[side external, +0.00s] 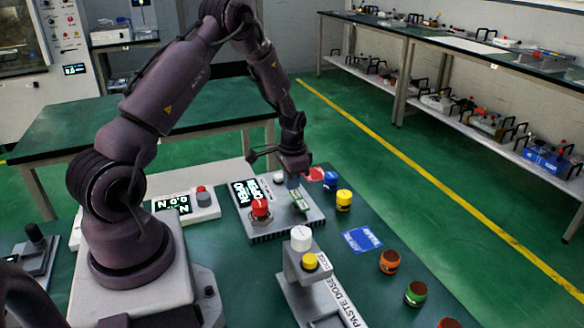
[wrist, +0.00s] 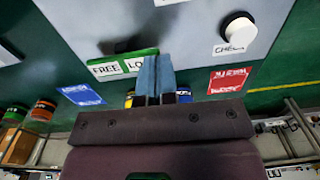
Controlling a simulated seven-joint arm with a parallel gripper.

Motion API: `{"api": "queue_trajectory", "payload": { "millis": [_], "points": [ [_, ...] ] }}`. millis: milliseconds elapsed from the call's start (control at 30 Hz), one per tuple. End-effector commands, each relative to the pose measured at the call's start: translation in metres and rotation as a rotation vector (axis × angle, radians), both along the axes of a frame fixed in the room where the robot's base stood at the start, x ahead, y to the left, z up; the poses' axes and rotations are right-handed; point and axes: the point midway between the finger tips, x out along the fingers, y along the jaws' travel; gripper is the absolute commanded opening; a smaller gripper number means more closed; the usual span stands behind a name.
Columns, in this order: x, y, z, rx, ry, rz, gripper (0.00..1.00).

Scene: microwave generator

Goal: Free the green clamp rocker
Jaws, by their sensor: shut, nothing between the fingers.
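The green clamp rocker (wrist: 124,55) sits on the sloped grey panel. In the wrist view its white label reads FREE at the left, and the start of LOCK shows at the right. In the side view the rocker (side external: 301,203) is a small green and white strip just below my gripper (side external: 293,183). My gripper (wrist: 155,62) has its blue fingers shut together and empty. The fingertips overlap the LOCK end and hide part of it. I cannot tell whether they touch it.
The grey unit bears a red knob (side external: 260,208), a lit display (side external: 245,193) and a white button (wrist: 236,34) marked CHECK. A dosing stand (side external: 302,262) with a white cap stands in front. Blue and yellow jars (side external: 344,200) stand to the right.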

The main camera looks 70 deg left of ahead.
Motion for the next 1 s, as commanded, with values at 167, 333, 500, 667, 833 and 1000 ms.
{"api": "queue_trajectory", "payload": {
  "millis": [167,333,500,667,833,1000],
  "points": [
    [0.000,0.000,-0.006,0.000,0.000,0.000,0.00],
    [0.000,0.000,-0.006,0.000,-0.001,0.000,0.00],
    [-0.001,0.001,-0.008,-0.017,0.001,0.002,0.00],
    [0.000,0.002,-0.015,-0.077,0.002,0.001,0.00],
    [0.000,0.002,-0.015,-0.075,0.003,0.000,0.00],
    [0.000,0.002,-0.011,-0.074,0.002,0.000,0.00]
  ]
}}
